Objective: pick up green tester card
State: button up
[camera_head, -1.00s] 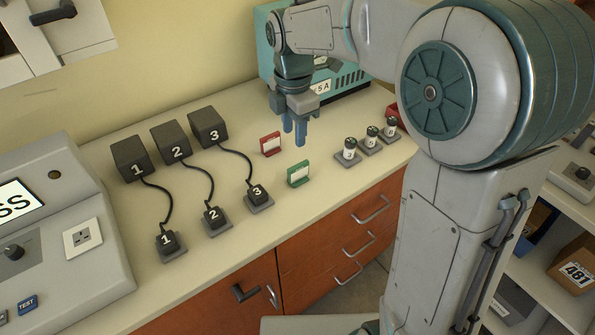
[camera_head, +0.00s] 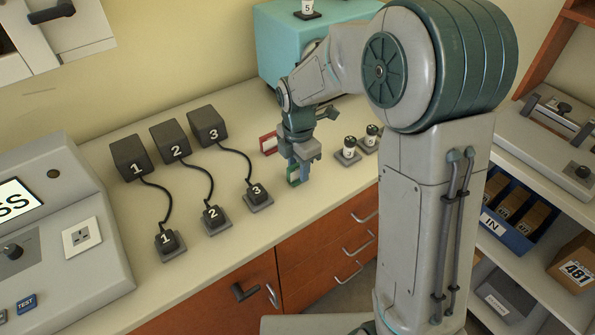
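The green tester card (camera_head: 294,180) stands upright on the bench top, right of the plug numbered 3. My gripper (camera_head: 297,174) points down at the card, with its blue fingers around it and hiding much of it. The fingers look apart, with about the same gap as before; whether they touch the card is too small to tell. The card appears to rest on the bench.
A red card (camera_head: 268,143) stands close behind and left of my gripper. Numbered black adapters (camera_head: 176,142) with cabled plugs (camera_head: 257,193) lie left. A teal machine (camera_head: 281,45) stands behind. The bench's front edge is near.

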jog(key=shift+f, duration=0.65)
grip_shut()
